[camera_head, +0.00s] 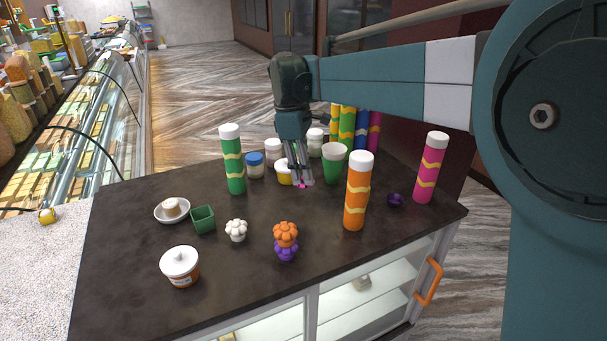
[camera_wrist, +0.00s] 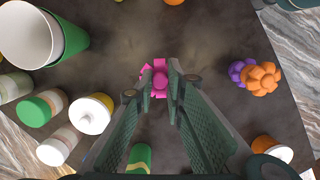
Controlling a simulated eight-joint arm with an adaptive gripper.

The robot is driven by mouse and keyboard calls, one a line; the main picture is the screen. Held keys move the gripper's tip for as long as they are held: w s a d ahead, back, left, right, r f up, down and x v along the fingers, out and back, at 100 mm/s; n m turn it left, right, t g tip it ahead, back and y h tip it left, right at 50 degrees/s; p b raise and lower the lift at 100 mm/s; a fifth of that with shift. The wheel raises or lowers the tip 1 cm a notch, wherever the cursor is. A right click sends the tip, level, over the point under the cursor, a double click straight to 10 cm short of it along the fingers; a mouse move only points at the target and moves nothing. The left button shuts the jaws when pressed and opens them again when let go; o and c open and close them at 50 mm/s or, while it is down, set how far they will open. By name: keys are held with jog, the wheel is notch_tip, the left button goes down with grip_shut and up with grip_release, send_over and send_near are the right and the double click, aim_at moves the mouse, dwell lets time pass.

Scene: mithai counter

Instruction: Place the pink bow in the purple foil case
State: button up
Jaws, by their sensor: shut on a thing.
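The pink bow (camera_wrist: 159,80) is between my gripper's fingertips in the wrist view. My gripper (camera_wrist: 160,84) is shut on it, and the fingers cover part of it. In the head view my gripper (camera_head: 302,183) points down near the middle of the dark counter, with a small bit of the pink bow (camera_head: 302,186) showing at the tips. I cannot tell its exact height above the counter. The small purple foil case (camera_head: 395,200) stands on the counter to the right, between the orange tube and the pink tube. I see nothing of the bow in it. The wrist view does not show the case.
The orange tube (camera_head: 356,192) stands between my gripper and the case. The pink tube (camera_head: 431,168) is beyond the case. A green cup (camera_head: 334,166) and several jars stand close behind my gripper. An orange flower piece (camera_head: 285,231) sits on a purple one (camera_head: 286,252) in front.

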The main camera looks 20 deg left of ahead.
jog(key=w+d+p, duration=0.2)
jog(key=w+d, duration=0.5)
jog(key=d, duration=0.6)
jog(key=r+m+p, duration=0.1)
jog(key=p, duration=0.2)
send_over(394, 201)
jog(key=s, duration=0.1)
jog(key=shift+s+r, duration=0.15)
jog(key=shift+r, duration=0.05)
jog(key=shift+a+f+b, duration=0.1)
jog(key=shift+f+b, duration=0.1)
jog(key=shift+b, duration=0.15)
jog(key=shift+f+b, duration=1.5)
jog(key=shift+f, duration=2.5)
jog(key=o, duration=0.8)
jog(key=shift+c, duration=0.2)
